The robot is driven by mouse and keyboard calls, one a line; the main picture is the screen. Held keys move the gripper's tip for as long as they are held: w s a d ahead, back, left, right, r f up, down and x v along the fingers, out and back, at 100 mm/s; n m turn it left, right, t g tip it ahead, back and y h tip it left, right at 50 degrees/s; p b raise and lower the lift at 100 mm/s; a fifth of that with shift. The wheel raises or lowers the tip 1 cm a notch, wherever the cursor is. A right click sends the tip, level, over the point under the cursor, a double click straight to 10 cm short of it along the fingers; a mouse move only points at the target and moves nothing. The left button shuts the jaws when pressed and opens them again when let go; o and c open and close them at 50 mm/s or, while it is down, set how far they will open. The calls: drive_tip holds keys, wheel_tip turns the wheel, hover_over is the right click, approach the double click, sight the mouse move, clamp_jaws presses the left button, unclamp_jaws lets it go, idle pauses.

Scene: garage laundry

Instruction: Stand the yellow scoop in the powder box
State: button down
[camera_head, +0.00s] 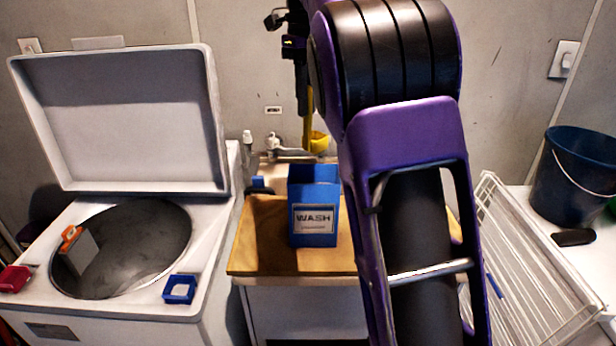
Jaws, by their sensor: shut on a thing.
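The yellow scoop (317,141) hangs bowl down, its handle running up into my gripper (304,98). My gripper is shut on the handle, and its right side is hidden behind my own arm. The blue powder box (314,232), with a white label reading WASH, stands upright on a wooden top (262,255). In the picture the scoop's bowl shows just above the box's far rim. I cannot tell whether it is over the opening or behind it. The inside of the box is mostly hidden.
A top-loading washer (128,322) with its lid (122,120) raised stands at left; a small blue tray (180,289) sits on its front corner. Taps and pipes (285,146) are behind the box. A white rack (530,262) and dark blue bucket (573,180) are at right.

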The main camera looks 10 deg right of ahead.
wheel_tip(320, 180, down, 15)
drive_tip(key=shift+r, duration=0.1)
idle(0.3)
drive_tip(key=shift+f, duration=0.25)
drive_tip(key=c, duration=0.9)
unclamp_jaws()
drive_tip(key=shift+r, duration=0.2)
wheel_tip(320, 180, up, 12)
drive_tip(key=shift+w+r, duration=0.1)
